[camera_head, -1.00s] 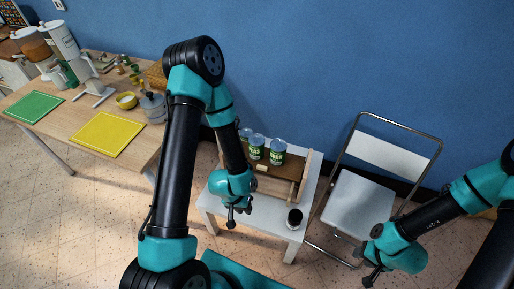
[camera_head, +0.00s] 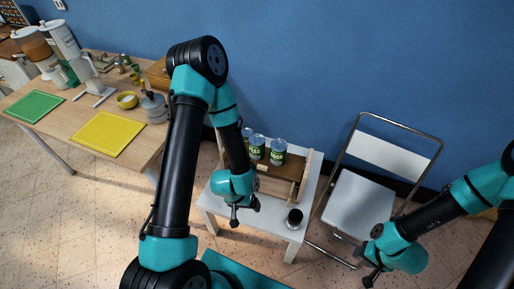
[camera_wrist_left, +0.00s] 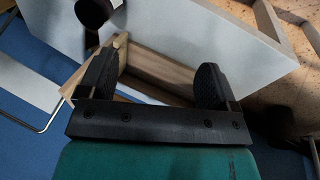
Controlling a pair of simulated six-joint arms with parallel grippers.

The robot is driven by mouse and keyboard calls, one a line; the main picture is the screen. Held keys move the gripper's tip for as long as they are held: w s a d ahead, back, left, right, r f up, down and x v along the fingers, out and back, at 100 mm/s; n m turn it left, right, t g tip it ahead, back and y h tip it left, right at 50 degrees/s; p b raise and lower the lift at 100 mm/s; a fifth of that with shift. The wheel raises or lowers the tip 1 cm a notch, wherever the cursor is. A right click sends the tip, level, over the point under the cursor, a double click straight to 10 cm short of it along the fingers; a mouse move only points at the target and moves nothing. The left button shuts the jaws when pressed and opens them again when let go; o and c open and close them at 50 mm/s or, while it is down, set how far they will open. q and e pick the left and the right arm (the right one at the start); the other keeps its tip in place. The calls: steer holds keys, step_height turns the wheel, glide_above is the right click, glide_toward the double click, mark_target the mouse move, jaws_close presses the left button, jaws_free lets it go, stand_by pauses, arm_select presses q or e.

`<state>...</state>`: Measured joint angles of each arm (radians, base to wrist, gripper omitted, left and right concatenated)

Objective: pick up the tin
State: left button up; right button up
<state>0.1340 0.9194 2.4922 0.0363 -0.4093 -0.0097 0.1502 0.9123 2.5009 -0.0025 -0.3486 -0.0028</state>
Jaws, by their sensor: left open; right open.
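Several tins with green labels (camera_head: 277,152) stand upright in a row on the small wooden shelf (camera_head: 304,176). A separate dark round container with a pale top (camera_head: 294,218) stands on the white table's front right; I cannot tell whether it is a tin. My left gripper (camera_head: 236,215) is open and empty, in front of the shelf and left of the dark container. In the left wrist view its two fingers (camera_wrist_left: 155,82) are spread, with part of the wooden shelf beyond them. The tins do not show clearly there. My right gripper (camera_head: 371,277) is open and empty, low at right, away from the tins.
The white table (camera_head: 265,221) carries the shelf. A folding chair (camera_head: 361,203) stands at its right. A wooden table (camera_head: 85,108) at left holds green and yellow boards, a yellow bowl and dispensers. A blue wall is behind. My left arm partly hides the shelf's left end.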

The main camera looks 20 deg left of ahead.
arm_select(q)
steer(key=w+r+n+t+y, duration=0.2)
steer(key=w+r+t+y, duration=0.15)
steer(key=w+t, duration=0.45)
steer(key=n+t+y, duration=0.2)
steer(key=y, duration=0.5)
glide_toward(257, 148)
steer(key=v, duration=0.4)
steer(key=shift+s+a+r, duration=0.1)
steer(key=shift+s+r, duration=0.05)
steer(key=shift+s, duration=0.1)
steer(key=shift+h, duration=0.25)
steer(key=x, duration=1.2)
steer(key=shift+w+r, duration=0.1)
steer(key=shift+w, duration=0.05)
steer(key=shift+x, duration=2.65)
steer(key=shift+w+r, duration=0.1)
steer(key=shift+c, duration=0.2)
